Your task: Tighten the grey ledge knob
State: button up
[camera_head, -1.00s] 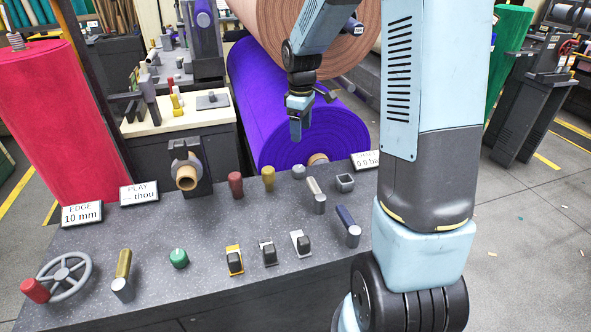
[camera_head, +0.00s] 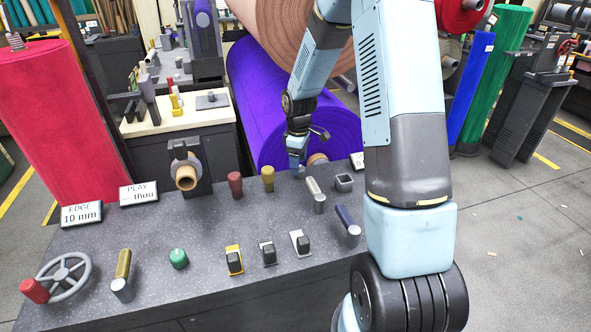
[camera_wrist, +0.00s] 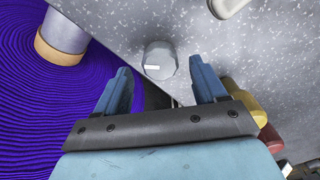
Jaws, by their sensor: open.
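The grey knob (camera_wrist: 159,61) shows in the wrist view as a round grey cap with a small white mark, on the speckled ledge (camera_wrist: 115,22) near its edge. My gripper (camera_wrist: 161,78) is open, with its two blue fingers apart, one toward each side of the knob. The knob appears just beyond the fingertips, with nothing held; contact cannot be told. In the head view my gripper (camera_head: 297,164) points down at the ledge's far edge and hides most of the knob.
A yellow knob (camera_head: 268,178) and a red knob (camera_head: 235,184) stand left of my gripper. A grey lever (camera_head: 315,193) and a square socket (camera_head: 344,183) stand to its right. A large purple roll (camera_head: 262,115) lies close behind the ledge.

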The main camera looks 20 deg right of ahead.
jog(key=shift+f, duration=1.65)
jog(key=shift+c, duration=0.2)
